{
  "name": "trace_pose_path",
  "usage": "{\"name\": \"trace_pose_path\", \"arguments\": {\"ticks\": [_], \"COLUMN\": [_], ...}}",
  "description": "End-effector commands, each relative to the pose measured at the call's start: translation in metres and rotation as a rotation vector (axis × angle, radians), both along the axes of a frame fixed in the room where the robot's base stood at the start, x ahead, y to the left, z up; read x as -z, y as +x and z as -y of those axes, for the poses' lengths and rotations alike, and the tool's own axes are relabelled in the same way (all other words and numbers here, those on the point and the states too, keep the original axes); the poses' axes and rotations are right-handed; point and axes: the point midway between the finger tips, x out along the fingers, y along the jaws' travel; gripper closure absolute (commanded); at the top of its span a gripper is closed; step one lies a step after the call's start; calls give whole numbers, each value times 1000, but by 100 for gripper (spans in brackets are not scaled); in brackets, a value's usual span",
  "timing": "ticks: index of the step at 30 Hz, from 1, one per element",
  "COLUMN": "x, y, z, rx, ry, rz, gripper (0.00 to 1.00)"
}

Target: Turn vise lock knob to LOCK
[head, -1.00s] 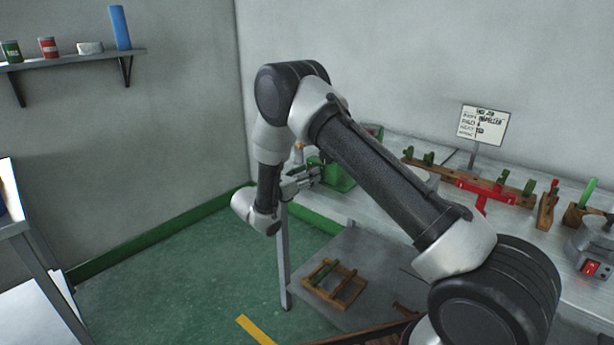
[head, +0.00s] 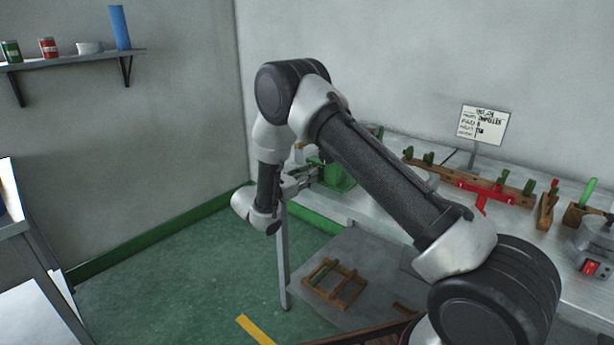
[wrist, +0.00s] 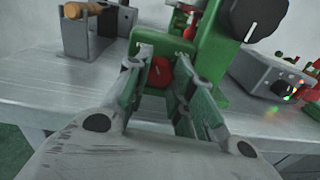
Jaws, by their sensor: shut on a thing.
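A red knob (wrist: 159,73) with a light pointer mark sits low on the front of a green machine (wrist: 204,62). In the wrist view my gripper (wrist: 163,64) has one finger on each side of this knob and is shut on it. The fingers partly hide its sides. No LOCK lettering is readable. In the head view my gripper (head: 302,177) reaches the green machine (head: 338,176) at the bench's left end, and my arm hides part of it. The knob cannot be made out there.
A large black knob (wrist: 254,16) is above right of my gripper. A grey box with lights (wrist: 276,85) stands right. A metal block (wrist: 88,36) with a wooden handle stands left. A wooden rack (head: 334,284) lies on the lower shelf.

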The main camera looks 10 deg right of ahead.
Motion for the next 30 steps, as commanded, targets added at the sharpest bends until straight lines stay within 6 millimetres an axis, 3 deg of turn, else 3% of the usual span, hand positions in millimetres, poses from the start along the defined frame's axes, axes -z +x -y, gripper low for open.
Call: {"name": "trace_pose_path", "arguments": {"ticks": [30], "x": [-1], "y": [-1], "z": [1], "rx": [0], "ry": [562], "rz": [774], "gripper": [100]}}
